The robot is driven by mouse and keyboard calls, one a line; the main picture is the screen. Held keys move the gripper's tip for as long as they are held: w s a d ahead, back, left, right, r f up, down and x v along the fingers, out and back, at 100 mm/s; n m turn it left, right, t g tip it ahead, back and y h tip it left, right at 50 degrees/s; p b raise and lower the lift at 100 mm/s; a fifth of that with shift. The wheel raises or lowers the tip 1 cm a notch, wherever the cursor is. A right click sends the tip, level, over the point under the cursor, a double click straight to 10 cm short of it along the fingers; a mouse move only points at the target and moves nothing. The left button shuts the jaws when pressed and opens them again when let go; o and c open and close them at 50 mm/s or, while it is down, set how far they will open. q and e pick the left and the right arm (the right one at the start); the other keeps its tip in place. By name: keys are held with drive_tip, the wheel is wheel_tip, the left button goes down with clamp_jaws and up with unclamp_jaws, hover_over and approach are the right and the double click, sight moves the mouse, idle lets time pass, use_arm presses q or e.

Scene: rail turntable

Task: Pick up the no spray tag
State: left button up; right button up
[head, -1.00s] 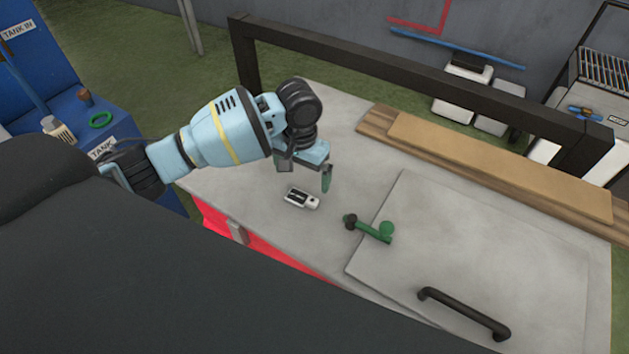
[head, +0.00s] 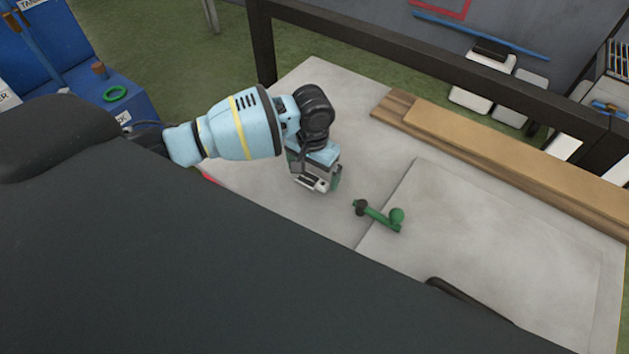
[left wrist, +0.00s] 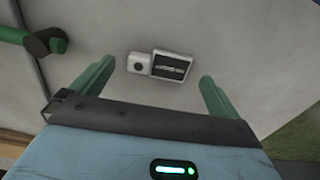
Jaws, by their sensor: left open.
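The no spray tag (head: 313,184) is a small white piece with a dark label panel and a square end with a round hole. It lies on the grey tabletop, partly hidden by my left gripper (head: 317,180) in the head view. The left wrist view shows the tag (left wrist: 171,66) whole, with its dark label too small to read. My left gripper (left wrist: 157,72) is open, with one green finger to each side of the tag and a gap to both. Whether the fingertips reach down to the tag's height, I cannot tell. My right gripper is not in view.
A green valve-like handle piece (head: 380,216) lies right of the tag, at the edge of a raised grey panel (head: 500,235). Wooden boards (head: 510,145) lie along the back, before a dark frame bar (head: 430,62). The tabletop around the tag is otherwise clear.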

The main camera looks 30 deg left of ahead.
use_arm(q)
wheel_tip(320, 180, down, 2)
drive_tip(key=shift+f, duration=0.1)
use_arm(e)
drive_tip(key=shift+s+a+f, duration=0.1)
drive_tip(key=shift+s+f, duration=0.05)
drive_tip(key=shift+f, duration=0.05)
use_arm(q)
drive_tip(key=c, duration=1)
